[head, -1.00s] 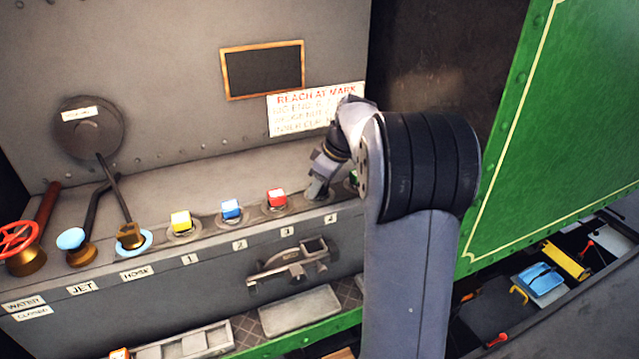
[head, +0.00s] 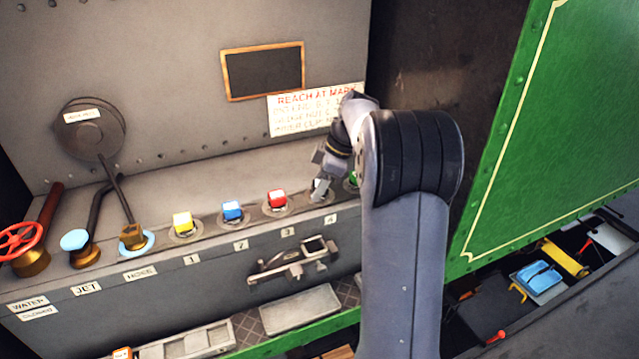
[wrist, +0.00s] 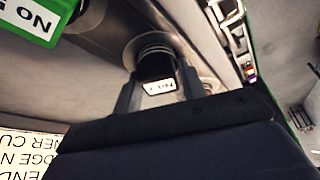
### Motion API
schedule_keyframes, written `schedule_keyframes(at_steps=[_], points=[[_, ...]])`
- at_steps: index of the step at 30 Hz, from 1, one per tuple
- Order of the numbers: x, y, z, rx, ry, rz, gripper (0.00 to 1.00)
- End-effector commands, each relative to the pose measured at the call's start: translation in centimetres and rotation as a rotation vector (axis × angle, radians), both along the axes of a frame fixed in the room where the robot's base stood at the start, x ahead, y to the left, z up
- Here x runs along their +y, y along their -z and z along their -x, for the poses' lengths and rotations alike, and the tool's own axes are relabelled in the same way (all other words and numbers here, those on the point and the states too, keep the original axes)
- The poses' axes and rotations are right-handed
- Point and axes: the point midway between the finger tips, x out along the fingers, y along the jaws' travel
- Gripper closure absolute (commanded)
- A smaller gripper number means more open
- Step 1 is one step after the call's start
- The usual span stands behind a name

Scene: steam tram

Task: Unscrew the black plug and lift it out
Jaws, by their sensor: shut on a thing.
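The black plug (wrist: 155,67) shows in the wrist view as a dark block with a white label. Ringed bands, like a thread, show between it and the round collar on the shelf. My gripper (wrist: 158,90) has one finger on each side of the plug and is shut on it. In the head view my gripper (head: 322,187) is at the fourth place in the row, right of the red plug (head: 276,199). It hides the black plug there.
The green plug (head: 352,180) is close on the right, partly behind my arm; it is large in the wrist view (wrist: 30,18). Blue (head: 232,210) and yellow (head: 182,222) plugs stand left. A wall notice (head: 316,112) is behind my wrist. A tray (head: 300,308) lies below.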

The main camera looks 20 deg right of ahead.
Motion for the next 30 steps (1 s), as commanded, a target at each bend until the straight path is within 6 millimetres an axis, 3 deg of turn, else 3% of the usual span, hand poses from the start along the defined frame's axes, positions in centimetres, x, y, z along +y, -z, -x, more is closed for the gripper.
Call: schedule_keyframes(at_steps=[8, 30], points=[[0.0, -0.2, 0.0, -0.003, -0.010, 0.000, 0.97], [0.0, -3.6, -0.1, -0.004, -0.008, 0.001, 0.97]])
